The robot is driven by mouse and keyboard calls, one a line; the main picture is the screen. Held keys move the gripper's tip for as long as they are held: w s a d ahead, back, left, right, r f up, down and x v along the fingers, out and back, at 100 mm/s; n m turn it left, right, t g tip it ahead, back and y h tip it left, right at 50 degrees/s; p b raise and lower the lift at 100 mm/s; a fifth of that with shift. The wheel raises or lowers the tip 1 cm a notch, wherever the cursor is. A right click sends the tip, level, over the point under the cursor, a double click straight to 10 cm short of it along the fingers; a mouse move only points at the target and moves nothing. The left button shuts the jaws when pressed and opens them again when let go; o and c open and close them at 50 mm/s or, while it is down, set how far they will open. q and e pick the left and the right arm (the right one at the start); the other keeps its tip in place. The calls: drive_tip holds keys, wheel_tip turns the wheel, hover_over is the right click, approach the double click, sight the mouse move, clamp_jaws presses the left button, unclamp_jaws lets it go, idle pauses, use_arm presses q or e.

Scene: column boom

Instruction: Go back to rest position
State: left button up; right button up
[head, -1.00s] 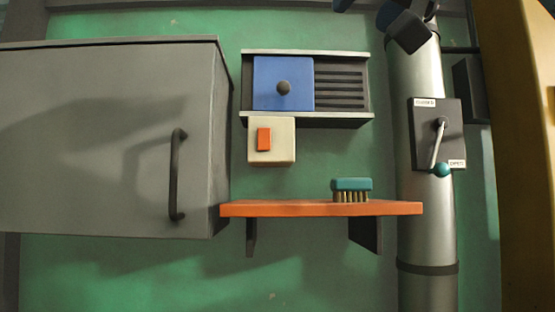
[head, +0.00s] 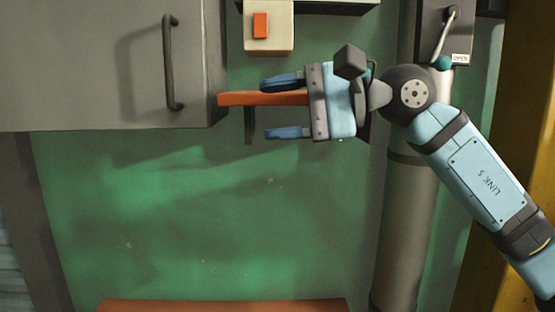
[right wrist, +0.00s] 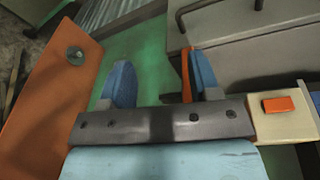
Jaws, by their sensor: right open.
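My right gripper (head: 283,106) is in front of the orange shelf (head: 235,99) in the head view, its arm coming in from the right. In the right wrist view the fingers (right wrist: 160,85) are also spread and empty. The gripper hides most of the shelf; the brush is not visible in the head view now. My left gripper is in neither current view.
A grey cabinet (head: 90,60) with a dark handle (head: 171,62) is at the upper left. A cream switch box (head: 268,35) with an orange rocker is above the shelf. A metal column (head: 405,220) with a lever box (head: 445,32) stands right. An orange surface (head: 220,305) shows at the bottom.

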drive_tip(key=w+d+f+n+t+h+p, duration=0.1)
drive_tip(key=d+f+n+t, duration=0.4)
drive_tip(key=f+n, duration=0.55)
drive_tip(key=w+d+f+n+t+h+p, duration=0.1)
drive_tip(key=d+f+n+t+h, duration=0.15)
drive_tip(key=f+n+t, duration=0.75)
drive_tip(key=w+d+f+n+t+h+p, duration=0.15)
drive_tip(key=d+f+n+t, duration=0.35)
drive_tip(key=f, duration=1)
drive_tip(key=s+d+f+m+g+h+p, duration=0.1)
drive_tip(key=s+d+f+m+g+h, duration=0.15)
drive_tip(key=s+f+m, duration=0.4)
drive_tip(key=s+d+f+m+g+h, duration=0.1)
drive_tip(key=f+m+g+h, duration=0.2)
drive_tip(key=f, duration=0.6)
drive_tip(key=s+d+f+m+g+h+p, duration=0.1)
drive_tip(key=s+d+f+m+g+h, duration=0.2)
drive_tip(key=s+f, duration=1.1)
drive_tip(key=s+m+g, duration=0.2)
drive_tip(key=m, duration=0.3)
drive_tip(key=shift+d+f+m, duration=0.25)
drive_tip(key=shift+f+m, duration=0.15)
